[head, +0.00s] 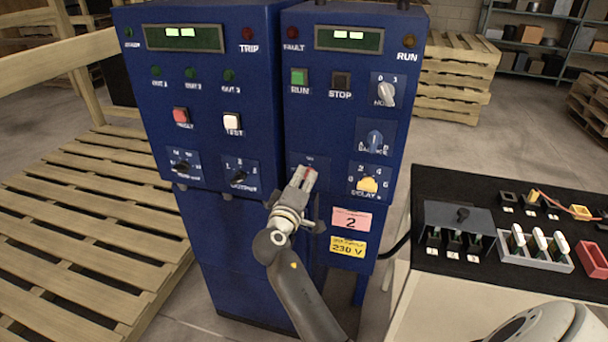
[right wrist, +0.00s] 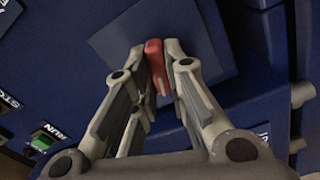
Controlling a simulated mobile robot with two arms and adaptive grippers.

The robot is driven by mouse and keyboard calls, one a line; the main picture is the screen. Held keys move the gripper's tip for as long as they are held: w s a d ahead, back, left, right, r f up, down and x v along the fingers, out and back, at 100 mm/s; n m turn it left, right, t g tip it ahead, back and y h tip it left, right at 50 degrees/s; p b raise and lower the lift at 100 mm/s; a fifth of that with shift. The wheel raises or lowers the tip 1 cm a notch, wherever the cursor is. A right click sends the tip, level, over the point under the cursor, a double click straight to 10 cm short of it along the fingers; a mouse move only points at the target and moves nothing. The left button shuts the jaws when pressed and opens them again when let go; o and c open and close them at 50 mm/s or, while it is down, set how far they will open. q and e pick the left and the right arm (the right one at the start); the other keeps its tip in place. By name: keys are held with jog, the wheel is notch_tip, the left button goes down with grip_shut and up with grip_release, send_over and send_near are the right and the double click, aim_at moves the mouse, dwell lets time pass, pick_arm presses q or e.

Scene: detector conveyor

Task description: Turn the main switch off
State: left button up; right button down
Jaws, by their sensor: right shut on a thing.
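The right-hand blue cabinet (head: 300,135) carries a small switch plate low on its front, mostly hidden behind my right gripper (head: 304,177) in the head view. In the right wrist view a red switch handle (right wrist: 154,62) stands out from a blue-grey plate (right wrist: 130,40). My right gripper, also in the right wrist view (right wrist: 158,50), is shut on this red handle, with one finger on each side. The label of this switch is not readable, so I cannot read its position. My left gripper is not in view.
Nearby on the cabinet are a white knob (head: 386,93), a blue knob (head: 374,139) and a yellow knob (head: 369,184). A black-topped bench (head: 470,190) with small switches stands at the right. Pallets (head: 80,200) lie at the left.

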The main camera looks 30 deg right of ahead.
jog(key=shift+r+n+p, duration=0.15)
jog(key=shift+n+p, duration=0.7)
jog(key=shift+n, duration=1.15)
jog(key=c, duration=1.5)
grip_release()
jog(key=shift+o, duration=0.2)
jog(key=shift+w+f, duration=0.1)
jog(key=shift+f, duration=0.1)
jog(key=v, duration=1.2)
